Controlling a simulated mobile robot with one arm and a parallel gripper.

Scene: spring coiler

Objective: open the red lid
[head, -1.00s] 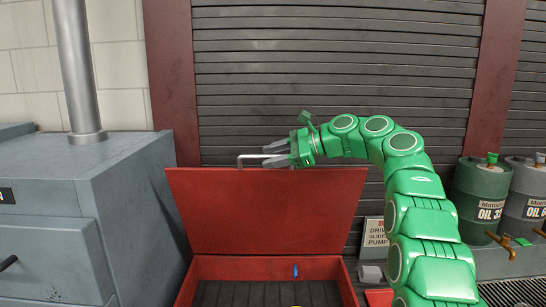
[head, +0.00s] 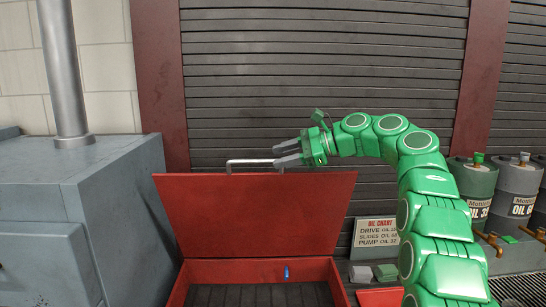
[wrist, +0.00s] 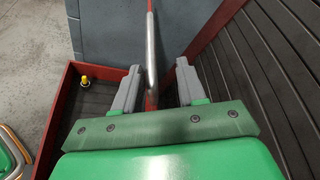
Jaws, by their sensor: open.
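The red lid (head: 255,215) stands raised, near upright, at the back of the red box (head: 255,268). Its silver bar handle (head: 247,161) runs along the lid's top edge. My gripper (head: 274,154) is open at the handle's right end, its fingers pointing left. In the wrist view the handle (wrist: 151,45) shows between the two spread fingers of my gripper (wrist: 158,68), apart from both or nearly so. The lid is seen edge-on there, and the box's inside shows beside it.
A blue piece (head: 286,272) is in the box. A yellow knob-like piece (wrist: 84,79) shows in the wrist view. A grey machine cabinet (head: 75,215) stands close at left. Oil drums (head: 518,187) and a sign (head: 376,237) are at right. A slatted shutter (head: 320,70) is behind.

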